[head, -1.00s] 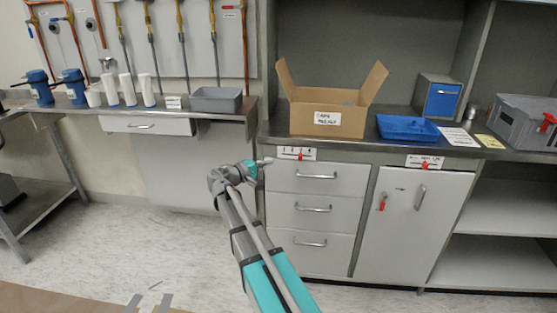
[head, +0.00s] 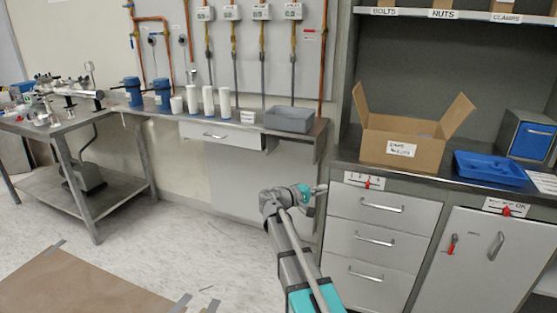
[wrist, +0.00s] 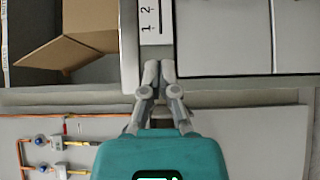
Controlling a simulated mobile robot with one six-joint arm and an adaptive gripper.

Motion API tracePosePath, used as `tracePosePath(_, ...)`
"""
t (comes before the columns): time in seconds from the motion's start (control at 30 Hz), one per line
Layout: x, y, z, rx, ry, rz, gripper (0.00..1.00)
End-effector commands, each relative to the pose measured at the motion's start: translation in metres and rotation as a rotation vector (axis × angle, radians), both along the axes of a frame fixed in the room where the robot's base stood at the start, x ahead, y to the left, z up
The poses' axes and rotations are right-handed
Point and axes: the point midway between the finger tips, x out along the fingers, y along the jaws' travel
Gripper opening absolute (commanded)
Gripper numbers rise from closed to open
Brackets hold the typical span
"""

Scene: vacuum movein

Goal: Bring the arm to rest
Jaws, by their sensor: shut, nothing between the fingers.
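My arm reaches up from the bottom of the head view, bent at its far end, with my gripper (head: 321,189) pointing right, level with the top of the drawer cabinet (head: 378,232). In the wrist view my gripper (wrist: 159,70) has its two fingers together, with nothing between them. The fingertips appear in front of the cabinet's edge, beside a white label strip (wrist: 150,22); I cannot tell the exact gap.
An open cardboard box (head: 402,148) and a blue tray (head: 490,168) stand on the counter. A grey bin (head: 290,119) and white cylinders sit on the wall bench at left. A steel table (head: 75,122) stands further left. Brown sheeting (head: 90,285) lies on the floor, front left.

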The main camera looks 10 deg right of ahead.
Motion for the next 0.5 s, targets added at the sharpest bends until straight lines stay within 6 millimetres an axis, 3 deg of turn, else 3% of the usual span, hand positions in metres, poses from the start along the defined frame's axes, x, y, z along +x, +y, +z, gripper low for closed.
tracePosePath(0.27, -0.015, -0.003, -0.016, 0.086, 0.004, -0.012, 0.00)
tracePosePath(0.5, -0.052, -0.001, -0.059, 0.322, 0.018, -0.040, 0.00)
